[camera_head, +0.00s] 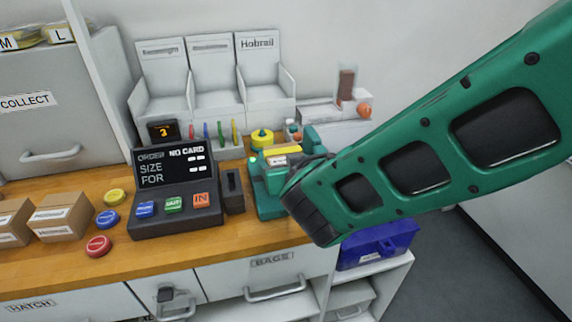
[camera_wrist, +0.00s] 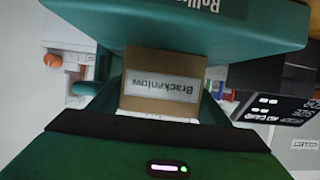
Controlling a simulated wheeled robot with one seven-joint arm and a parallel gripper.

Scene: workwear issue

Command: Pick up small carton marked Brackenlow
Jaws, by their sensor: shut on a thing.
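The small brown carton (camera_wrist: 138,66) marked Brackenlow is close up in the middle of the wrist view. Its white label reads upside down there. My gripper (camera_wrist: 162,100) is shut on the carton, with a finger at each side of it. In the head view my green arm covers most of the gripper, and I cannot make out the carton there. A teal piece with partly visible lettering (camera_wrist: 205,40) fills the top of the wrist view, right behind the carton. Whether the carton touches any surface below it, I cannot tell.
A dark order terminal (camera_head: 177,190) with coloured buttons stands on the wooden counter (camera_head: 70,262). Two brown cartons (camera_head: 62,217) and several coloured discs (camera_head: 98,246) lie left of it. White bins (camera_head: 212,75) stand behind. A blue crate (camera_head: 378,245) sits below, right of the counter.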

